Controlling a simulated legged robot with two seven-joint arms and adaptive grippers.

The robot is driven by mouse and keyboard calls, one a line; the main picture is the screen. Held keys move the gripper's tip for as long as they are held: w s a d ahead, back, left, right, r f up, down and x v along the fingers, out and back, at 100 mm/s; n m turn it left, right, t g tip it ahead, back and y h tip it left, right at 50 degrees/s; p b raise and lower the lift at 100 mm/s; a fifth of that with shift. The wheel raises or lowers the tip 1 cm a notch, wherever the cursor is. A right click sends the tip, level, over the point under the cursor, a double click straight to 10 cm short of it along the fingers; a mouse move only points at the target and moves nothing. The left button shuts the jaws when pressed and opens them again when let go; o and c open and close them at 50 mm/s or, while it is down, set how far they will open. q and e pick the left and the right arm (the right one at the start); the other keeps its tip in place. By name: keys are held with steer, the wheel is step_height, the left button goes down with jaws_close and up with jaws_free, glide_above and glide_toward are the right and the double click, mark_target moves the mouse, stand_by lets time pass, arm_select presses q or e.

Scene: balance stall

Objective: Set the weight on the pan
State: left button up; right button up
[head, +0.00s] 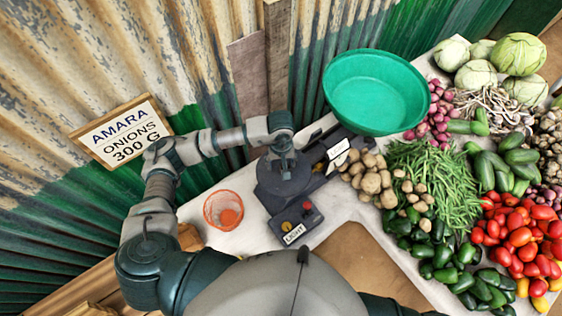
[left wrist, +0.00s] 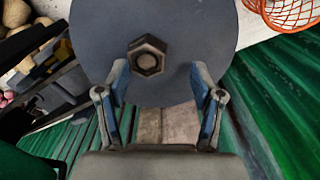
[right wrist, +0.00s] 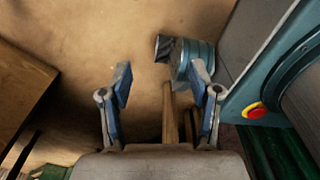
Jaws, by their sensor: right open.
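The weight (left wrist: 148,56) is a dark hexagonal block with a round hollow in its top. In the left wrist view it sits on the round dark grey pan (left wrist: 185,25), left of the middle. The balance's dark pan (head: 270,182) shows in the head view under my left gripper (head: 285,158), which partly hides it. My left gripper, also in its wrist view (left wrist: 160,85), is open, with the weight beyond its fingertips and apart from them. My right gripper (right wrist: 160,82) is open and empty over a brown surface. The balance's large green pan (head: 375,88) looks empty.
Potatoes (head: 372,182), beans (head: 435,180), tomatoes (head: 520,235) and cabbages (head: 520,52) crowd the table's right side. An orange wire basket (head: 223,210) stands left of the balance. A box marked LIGHT (head: 295,222) is in front. A sign (head: 122,131) reads "AMARA ONIONS 300 G".

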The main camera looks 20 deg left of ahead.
arm_select(q)
steer(key=shift+d+r, duration=0.2)
steer(key=r, duration=0.4)
steer(key=d+r+b, duration=0.1)
steer(key=r, duration=0.1)
steer(key=shift+r, duration=0.1)
steer(key=shift+a+r+b, duration=0.15)
steer(key=shift+r, duration=1.3)
steer(key=shift+a+r+b, duration=0.15)
steer(key=shift+r, duration=1.3)
arm_select(e)
steer(key=shift+d+f, duration=0.1)
steer(key=shift+f, duration=0.75)
